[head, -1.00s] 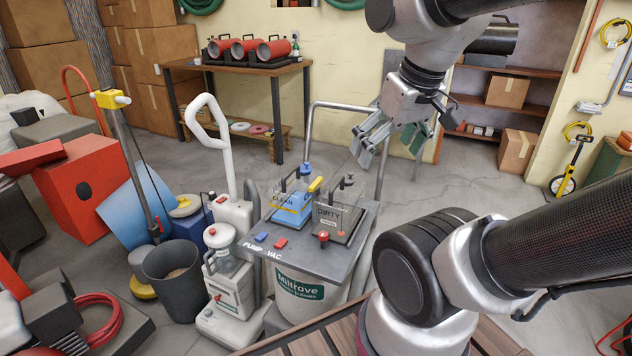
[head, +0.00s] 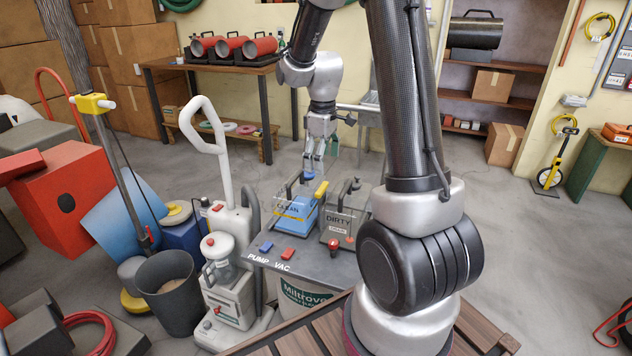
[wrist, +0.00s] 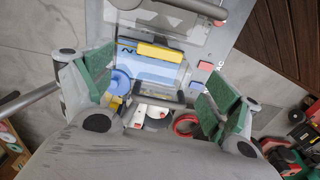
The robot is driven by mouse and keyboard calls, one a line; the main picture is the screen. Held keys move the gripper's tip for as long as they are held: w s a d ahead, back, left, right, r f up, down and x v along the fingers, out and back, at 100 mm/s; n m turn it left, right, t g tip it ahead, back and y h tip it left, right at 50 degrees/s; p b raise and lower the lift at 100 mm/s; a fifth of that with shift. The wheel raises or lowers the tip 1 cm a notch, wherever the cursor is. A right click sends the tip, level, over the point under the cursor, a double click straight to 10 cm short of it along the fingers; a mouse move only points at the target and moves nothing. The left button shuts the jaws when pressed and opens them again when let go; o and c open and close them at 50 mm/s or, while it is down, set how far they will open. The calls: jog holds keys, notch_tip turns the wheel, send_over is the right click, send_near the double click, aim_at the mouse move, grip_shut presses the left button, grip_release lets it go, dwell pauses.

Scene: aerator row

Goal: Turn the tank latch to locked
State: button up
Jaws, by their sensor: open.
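The cleaner cart (head: 300,262) holds a blue CLEAN tank (head: 296,214) and a grey DIRTY tank (head: 338,226). A yellow lever (head: 321,190), which looks like the latch, sits at the top right of the CLEAN tank. It shows as a yellow bar (wrist: 160,52) in the wrist view; its locked or unlocked state cannot be told. My gripper (head: 314,166) is above and behind the CLEAN tank. Its green-padded fingers (wrist: 160,95) are spread apart with nothing held between them. A blue round knob (wrist: 120,83) is beside the left finger in the wrist view.
Blue and red switches (head: 288,254) and a red knob (head: 333,244) are on the cart top. My arm covers the cart's right side. A white-handled machine (head: 230,215) and a grey bucket (head: 170,290) crowd the left. Floor is open at right.

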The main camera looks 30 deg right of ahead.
aim_at(322, 187)
jog(key=shift+f+n, duration=0.3)
jog(key=shift+f, duration=0.3)
notch_tip(322, 187, down, 7)
jog(key=shift+r, duration=0.15)
jog(key=c, duration=1)
